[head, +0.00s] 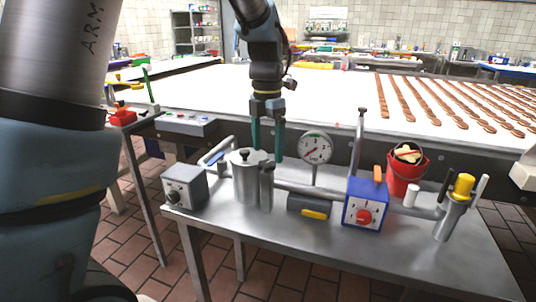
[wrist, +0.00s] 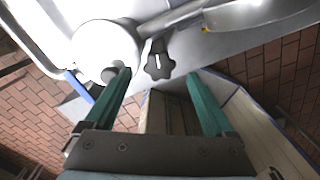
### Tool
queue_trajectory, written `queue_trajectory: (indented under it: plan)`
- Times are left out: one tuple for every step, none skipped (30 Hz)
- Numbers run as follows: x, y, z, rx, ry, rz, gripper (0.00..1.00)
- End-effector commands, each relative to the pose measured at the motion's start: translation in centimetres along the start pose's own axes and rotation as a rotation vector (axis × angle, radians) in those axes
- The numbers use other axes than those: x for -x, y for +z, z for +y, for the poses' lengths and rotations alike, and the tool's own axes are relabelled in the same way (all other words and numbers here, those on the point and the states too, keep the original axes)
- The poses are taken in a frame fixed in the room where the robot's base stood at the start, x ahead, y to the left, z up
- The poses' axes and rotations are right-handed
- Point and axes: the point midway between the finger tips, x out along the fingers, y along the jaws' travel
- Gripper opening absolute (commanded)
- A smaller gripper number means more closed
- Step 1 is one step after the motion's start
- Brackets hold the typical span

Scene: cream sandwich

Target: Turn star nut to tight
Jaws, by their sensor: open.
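The star nut (wrist: 159,62) is a dark lobed knob with a pale slot-like mark. In the wrist view it sits beside the round lid of the metal canister (wrist: 103,50), below a pipe (wrist: 175,18). My gripper (wrist: 159,75) is open and empty, with green fingers on either side of the nut's place in the picture. No contact with the nut shows. In the head view my gripper (head: 267,156) points down at the canister (head: 246,185). I cannot make out the nut there.
A pressure gauge (head: 315,149) stands close to the right of my gripper. A grey box (head: 185,187), a blue box with a red knob (head: 364,205), a red bucket (head: 406,172) and a holder with a yellow-topped tool (head: 450,212) share the metal table (head: 300,250). The table's front is clear.

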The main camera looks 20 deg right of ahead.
Motion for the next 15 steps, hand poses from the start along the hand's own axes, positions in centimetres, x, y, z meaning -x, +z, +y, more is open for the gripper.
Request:
queue_trajectory:
  plan:
    - [-0.8,-0.1,0.0,0.001,-0.002,0.004,0.89]
    - [-1.1,-0.1,0.0,0.000,-0.002,0.003,0.89]
    - [-1.6,-0.1,0.0,0.000,-0.001,0.002,0.89]
    - [-1.9,-0.1,0.0,0.000,-0.001,0.002,0.89]
    - [-2.1,0.0,0.0,0.000,-0.001,0.002,0.89]
    - [-2.4,0.0,0.0,0.000,0.000,0.001,0.89]
    - [-2.6,0.0,0.0,0.000,0.000,0.001,0.89]
    - [-2.7,0.0,0.0,0.000,0.000,0.001,0.89]
    - [-2.9,0.0,0.0,0.000,0.000,0.001,0.89]
    - [-2.9,0.0,0.0,0.000,0.000,0.000,0.89]
    - [-2.9,0.0,0.0,0.000,0.000,0.000,0.89]
    - [-3.0,0.0,0.0,0.000,0.000,0.000,0.89]
    - [-3.0,0.0,0.0,-0.001,0.000,0.000,0.89]
    - [-3.0,0.0,0.0,-0.001,0.000,0.000,0.89]
    - [-3.0,0.0,0.0,-0.001,0.000,0.000,0.89]
